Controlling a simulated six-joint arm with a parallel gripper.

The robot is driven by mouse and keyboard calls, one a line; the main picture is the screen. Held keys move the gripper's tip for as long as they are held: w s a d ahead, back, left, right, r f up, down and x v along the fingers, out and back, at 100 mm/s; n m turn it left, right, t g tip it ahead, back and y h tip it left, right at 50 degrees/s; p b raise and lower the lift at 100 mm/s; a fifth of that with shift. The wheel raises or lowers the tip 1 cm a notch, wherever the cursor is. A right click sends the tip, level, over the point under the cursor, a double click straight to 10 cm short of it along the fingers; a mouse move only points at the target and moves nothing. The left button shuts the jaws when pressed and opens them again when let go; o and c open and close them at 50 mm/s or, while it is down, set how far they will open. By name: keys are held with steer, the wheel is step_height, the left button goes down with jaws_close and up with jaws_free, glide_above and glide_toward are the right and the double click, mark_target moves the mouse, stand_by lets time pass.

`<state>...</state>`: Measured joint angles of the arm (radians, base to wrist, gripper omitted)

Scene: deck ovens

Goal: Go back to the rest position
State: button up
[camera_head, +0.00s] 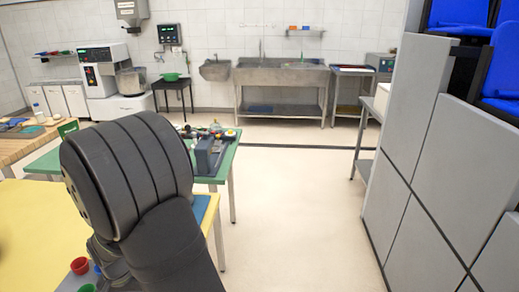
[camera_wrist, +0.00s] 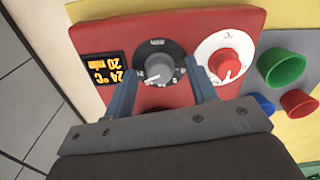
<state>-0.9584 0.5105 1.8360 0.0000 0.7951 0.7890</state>
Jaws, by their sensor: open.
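In the wrist view my gripper (camera_wrist: 160,88) is open over a red control panel (camera_wrist: 210,22). Its two fingers stand on either side of a grey knob (camera_wrist: 158,68) on a black dial, with a gap to the knob; contact is not visible. A display (camera_wrist: 102,68) left of the dial reads 24 °C and 20 min, upside down. A red knob (camera_wrist: 229,64) on a white dial is just right of the right finger. Another red part shows between the fingers below the grey knob, mostly hidden.
Green (camera_wrist: 285,68), red (camera_wrist: 299,103) and blue cups (camera_wrist: 263,104) stand right of the panel. A yellow table (camera_head: 35,225) is beneath my arm. A green table (camera_head: 222,168) with equipment stands behind. Grey cabinets (camera_head: 435,170) rise at right; the floor between (camera_head: 295,205) is clear.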

steer(key=shift+n, duration=0.5)
steer(key=o, duration=1.1)
steer(key=shift+c, duration=0.2)
step_height(320, 180, up, 25)
steer(key=w+a+m+t+y, duration=0.1)
steer(key=w+a+t, duration=0.1)
steer(key=w, duration=0.6)
steer(key=w+a+m+t+y, duration=0.1)
steer(key=w+a+m+t, duration=0.15)
steer(key=w, duration=0.45)
steer(key=s+x, duration=0.2)
steer(key=x, duration=1.3)
steer(key=shift+f+n+g+y, duration=0.3)
steer(key=shift+f+n+g, duration=0.05)
steer(key=shift+f+n, duration=0.1)
steer(key=shift+r, duration=0.1)
